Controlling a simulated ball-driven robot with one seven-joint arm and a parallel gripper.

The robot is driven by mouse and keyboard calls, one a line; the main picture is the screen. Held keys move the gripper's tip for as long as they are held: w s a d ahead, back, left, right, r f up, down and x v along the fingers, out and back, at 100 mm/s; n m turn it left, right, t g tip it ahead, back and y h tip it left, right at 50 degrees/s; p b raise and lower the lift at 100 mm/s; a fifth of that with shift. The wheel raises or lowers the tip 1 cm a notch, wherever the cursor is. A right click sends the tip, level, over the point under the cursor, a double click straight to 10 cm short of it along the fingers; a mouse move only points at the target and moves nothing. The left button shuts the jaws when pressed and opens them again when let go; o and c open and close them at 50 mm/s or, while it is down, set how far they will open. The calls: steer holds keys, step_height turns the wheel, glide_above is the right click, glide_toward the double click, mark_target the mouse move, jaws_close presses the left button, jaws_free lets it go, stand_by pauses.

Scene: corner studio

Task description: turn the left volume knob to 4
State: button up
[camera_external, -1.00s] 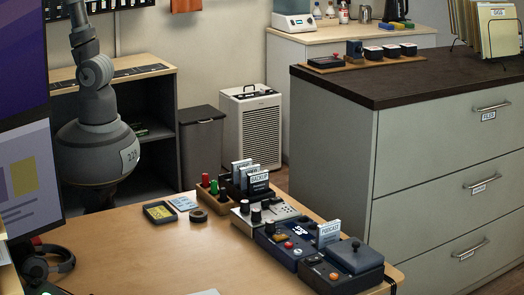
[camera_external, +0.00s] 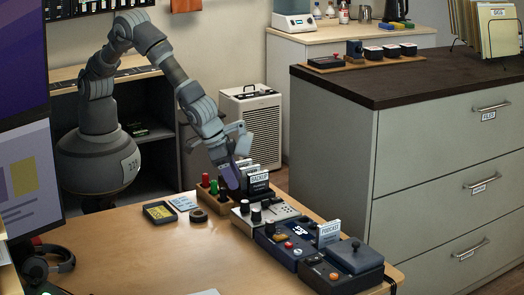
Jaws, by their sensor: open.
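A light grey control panel (camera_external: 278,212) with black knobs stands on the desk, near its right edge. A black knob (camera_external: 244,207) is at its left end, and another black knob (camera_external: 256,216) is close by. I cannot read any scale or marks around them. My gripper (camera_external: 231,182) is above and behind the panel, by the wooden rack of cards, pointing down and apart from the knobs. It is open, and I see nothing between its fingers.
The rack (camera_external: 213,197) with upright cards and red and green items stands behind the panel. A dark blue panel (camera_external: 290,245) and a lidded box (camera_external: 354,257) stand in front of it. A tape roll (camera_external: 199,215) lies to the left. The desk's left middle is clear.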

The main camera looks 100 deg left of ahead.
mark_target(245, 201)
steer(key=b+x, duration=0.2)
steer(key=x, duration=0.6)
steer(key=shift+s+b, duration=0.1)
steer(key=shift+b, duration=0.25)
steer(key=shift+c, duration=0.5)
jaws_close()
steer(key=shift+r, duration=0.1)
